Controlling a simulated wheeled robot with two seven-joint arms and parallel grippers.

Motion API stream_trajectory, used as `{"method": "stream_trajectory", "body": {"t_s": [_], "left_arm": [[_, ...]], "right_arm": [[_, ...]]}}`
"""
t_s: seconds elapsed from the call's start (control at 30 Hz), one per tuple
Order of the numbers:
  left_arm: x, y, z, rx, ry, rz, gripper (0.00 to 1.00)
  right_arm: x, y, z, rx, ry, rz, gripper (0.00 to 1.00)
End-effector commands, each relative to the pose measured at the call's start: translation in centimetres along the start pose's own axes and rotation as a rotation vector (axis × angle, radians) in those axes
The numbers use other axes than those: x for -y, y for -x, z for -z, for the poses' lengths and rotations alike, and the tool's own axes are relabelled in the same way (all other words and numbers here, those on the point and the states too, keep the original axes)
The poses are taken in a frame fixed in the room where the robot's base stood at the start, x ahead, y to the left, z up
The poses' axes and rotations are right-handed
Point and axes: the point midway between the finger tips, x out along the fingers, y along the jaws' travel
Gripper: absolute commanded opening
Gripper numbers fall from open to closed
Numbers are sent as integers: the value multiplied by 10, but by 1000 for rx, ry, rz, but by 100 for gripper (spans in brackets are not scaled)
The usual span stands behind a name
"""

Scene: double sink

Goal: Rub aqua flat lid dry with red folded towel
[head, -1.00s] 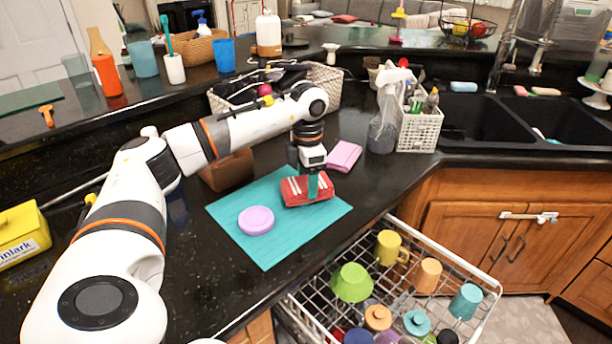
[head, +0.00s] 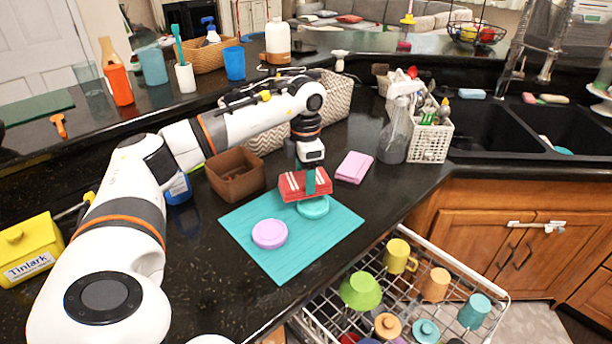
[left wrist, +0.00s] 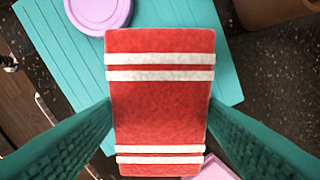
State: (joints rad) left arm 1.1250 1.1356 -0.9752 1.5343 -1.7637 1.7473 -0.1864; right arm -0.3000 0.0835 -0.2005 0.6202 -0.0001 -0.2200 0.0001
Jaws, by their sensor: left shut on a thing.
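The red folded towel (head: 304,185) with white stripes is between the fingers of my left gripper (head: 311,180), which is shut on it. The towel also fills the middle of the left wrist view (left wrist: 160,110). An aqua flat lid (head: 314,208) lies on the teal mat (head: 285,262), right below the towel. The towel covers the lid's far part, and whether they touch is not clear. In the left wrist view the towel hides the lid. My right gripper is not in view.
A lilac lid (head: 269,234) lies on the mat left of the aqua one. A pink folded cloth (head: 354,167) and a brown box (head: 235,175) lie close by. A spray bottle (head: 395,130) stands right. An open dish rack (head: 405,300) holds cups below the counter edge.

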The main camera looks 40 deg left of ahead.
Motion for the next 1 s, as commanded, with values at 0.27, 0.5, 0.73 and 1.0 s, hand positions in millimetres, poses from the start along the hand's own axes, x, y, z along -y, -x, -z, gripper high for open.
{"method": "stream_trajectory", "body": {"t_s": [0.27,0.5,0.73,1.0], "left_arm": [[1,27,-3,-1,3,0,43],[1,42,-5,0,4,0,43],[1,43,-5,-1,5,0,43],[1,43,-5,-1,5,0,43]], "right_arm": [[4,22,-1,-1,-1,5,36],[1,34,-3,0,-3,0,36],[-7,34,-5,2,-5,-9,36],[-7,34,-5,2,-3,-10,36]]}}
